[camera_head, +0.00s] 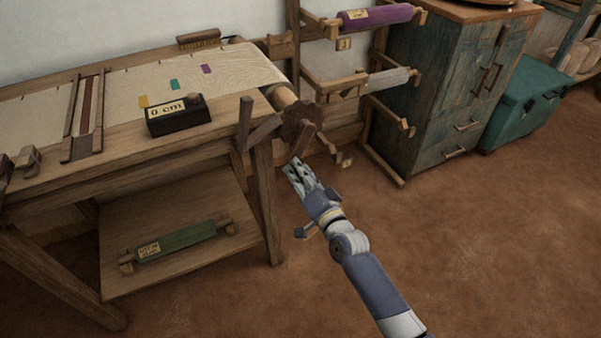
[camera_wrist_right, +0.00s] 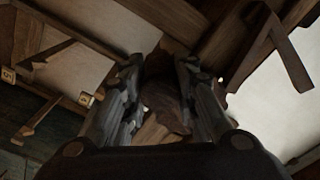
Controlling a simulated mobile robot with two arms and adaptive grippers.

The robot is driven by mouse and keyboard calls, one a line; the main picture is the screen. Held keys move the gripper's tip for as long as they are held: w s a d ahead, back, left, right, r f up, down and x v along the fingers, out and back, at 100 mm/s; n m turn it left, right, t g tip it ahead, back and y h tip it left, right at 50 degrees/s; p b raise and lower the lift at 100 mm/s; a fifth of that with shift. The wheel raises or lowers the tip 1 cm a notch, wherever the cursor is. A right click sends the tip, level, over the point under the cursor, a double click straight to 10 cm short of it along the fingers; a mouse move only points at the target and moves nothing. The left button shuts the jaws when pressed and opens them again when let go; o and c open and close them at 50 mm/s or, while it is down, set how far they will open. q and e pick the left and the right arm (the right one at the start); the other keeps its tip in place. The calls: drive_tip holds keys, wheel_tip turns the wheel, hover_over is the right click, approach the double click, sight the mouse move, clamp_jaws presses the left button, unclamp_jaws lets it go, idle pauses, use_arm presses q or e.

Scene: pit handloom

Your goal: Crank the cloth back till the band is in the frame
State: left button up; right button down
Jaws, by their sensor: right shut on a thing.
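Cream cloth (camera_head: 125,82) lies along the loom and wraps over a roller (camera_head: 282,97) at its right end. Yellow (camera_head: 143,101), teal (camera_head: 174,85) and purple (camera_head: 206,69) bands show on it, all right of the slim wooden frame (camera_head: 85,115) across the cloth. A dark box with a label reading "0 cm" (camera_head: 167,112) sits on the near rail. My right gripper (camera_head: 295,168) is at the wooden crank (camera_head: 301,135) on the roller's end. In the wrist view its fingers (camera_wrist_right: 160,100) close around a brown wooden piece (camera_wrist_right: 165,103), apparently the crank handle. My left gripper is out of view.
A green roll (camera_head: 175,241) lies on the loom's lower shelf. A wall rack holds a purple roll (camera_head: 375,17) and a pale roll (camera_head: 385,82). A cabinet (camera_head: 448,85) and teal chest (camera_head: 523,100) stand at right. The floor (camera_head: 480,240) around my right arm is clear.

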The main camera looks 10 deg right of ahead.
drive_tip(key=shift+r, duration=0.15)
drive_tip(key=c, duration=1.2)
unclamp_jaws()
drive_tip(key=shift+c, duration=0.2)
drive_tip(key=shift+w, duration=0.1)
drive_tip(key=v, duration=1.2)
